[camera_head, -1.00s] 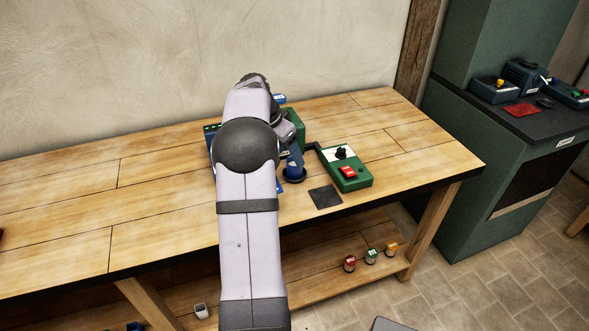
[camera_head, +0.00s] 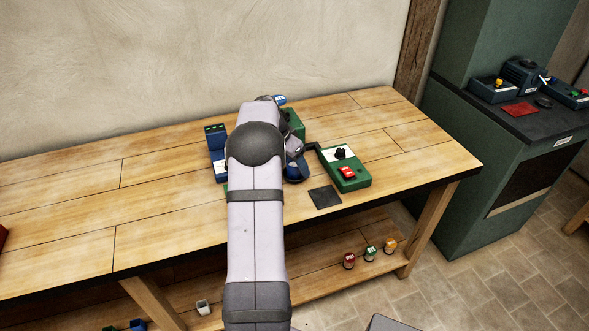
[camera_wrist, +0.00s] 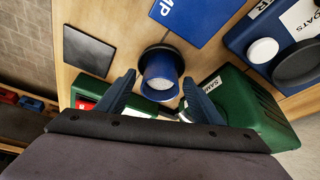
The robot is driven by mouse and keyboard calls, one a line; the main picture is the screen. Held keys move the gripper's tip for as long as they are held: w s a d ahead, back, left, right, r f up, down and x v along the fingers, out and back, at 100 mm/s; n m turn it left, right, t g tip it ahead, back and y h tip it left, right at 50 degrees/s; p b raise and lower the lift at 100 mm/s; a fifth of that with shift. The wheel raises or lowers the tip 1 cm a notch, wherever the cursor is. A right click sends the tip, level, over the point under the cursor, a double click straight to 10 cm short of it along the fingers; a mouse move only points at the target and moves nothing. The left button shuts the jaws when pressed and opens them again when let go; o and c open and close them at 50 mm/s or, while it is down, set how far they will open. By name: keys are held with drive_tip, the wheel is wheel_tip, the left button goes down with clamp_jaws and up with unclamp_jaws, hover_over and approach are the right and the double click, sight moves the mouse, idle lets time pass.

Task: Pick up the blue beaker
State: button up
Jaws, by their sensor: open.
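The blue beaker (camera_wrist: 161,73) shows in the wrist view, standing on the wooden table with a dark round base or rim behind it. My gripper (camera_wrist: 158,85) is open, with one blue finger on each side of the beaker, the left fingertip close to it. I cannot tell whether either finger touches it. In the head view my arm covers most of the gripper, and only a small blue part of the beaker's spot (camera_head: 297,170) shows beside it.
A green box with a red switch (camera_head: 346,173) stands right of my gripper, with a dark square pad (camera_head: 324,197) in front. A blue device (camera_head: 216,145) is left of my arm. A blue panel (camera_wrist: 196,14) lies near the beaker. The table's left side is mostly clear.

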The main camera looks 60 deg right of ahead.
drive_tip(key=shift+c, duration=0.6)
drive_tip(key=c, duration=1.1)
drive_tip(key=shift+c, duration=0.4)
drive_tip(key=shift+r, duration=0.15)
